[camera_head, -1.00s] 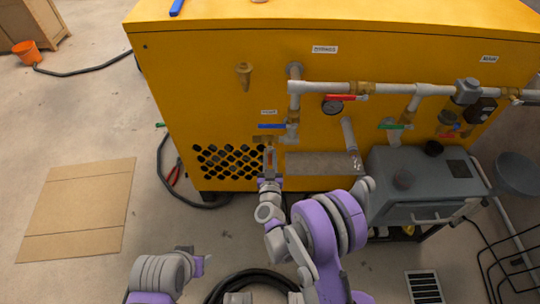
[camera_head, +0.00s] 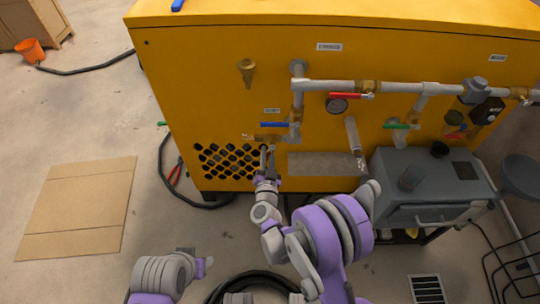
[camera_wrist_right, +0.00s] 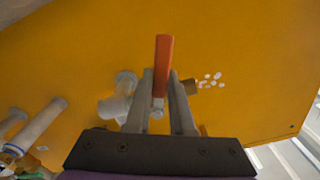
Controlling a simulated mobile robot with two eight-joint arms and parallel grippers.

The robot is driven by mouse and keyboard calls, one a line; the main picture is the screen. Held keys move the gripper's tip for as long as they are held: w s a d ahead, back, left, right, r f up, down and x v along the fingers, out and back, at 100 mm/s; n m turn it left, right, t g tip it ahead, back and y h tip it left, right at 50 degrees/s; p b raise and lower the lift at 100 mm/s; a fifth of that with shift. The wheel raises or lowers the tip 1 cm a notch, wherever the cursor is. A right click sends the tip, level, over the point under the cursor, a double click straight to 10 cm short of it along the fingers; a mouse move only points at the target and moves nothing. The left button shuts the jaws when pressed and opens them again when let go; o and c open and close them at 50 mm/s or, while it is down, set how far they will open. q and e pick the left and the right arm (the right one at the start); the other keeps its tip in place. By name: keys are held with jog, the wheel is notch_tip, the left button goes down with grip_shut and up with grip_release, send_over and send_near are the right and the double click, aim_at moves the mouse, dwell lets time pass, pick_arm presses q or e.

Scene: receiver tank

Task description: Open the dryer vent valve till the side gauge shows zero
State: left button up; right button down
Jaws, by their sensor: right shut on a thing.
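My right gripper (camera_head: 268,152) is at the yellow cabinet's front, just below a brass valve (camera_head: 266,138) on the lower pipe. In the right wrist view an orange-red lever (camera_wrist_right: 163,68) stands between the fingers (camera_wrist_right: 160,100), which are shut on it. Small white puffs (camera_wrist_right: 208,80) show beside the valve's brass end (camera_wrist_right: 189,87).
A blue handle (camera_head: 274,125) is just above the brass valve. A red handle (camera_head: 350,96) and a green handle (camera_head: 400,126) are further right. A grey unit (camera_head: 425,185) stands at the right. A black hose (camera_head: 165,180) lies at the cabinet's left.

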jog(key=shift+a+r+m, duration=0.2)
jog(key=shift+a+m, duration=0.2)
jog(key=shift+m, duration=0.7)
jog(key=c, duration=0.8)
grip_release()
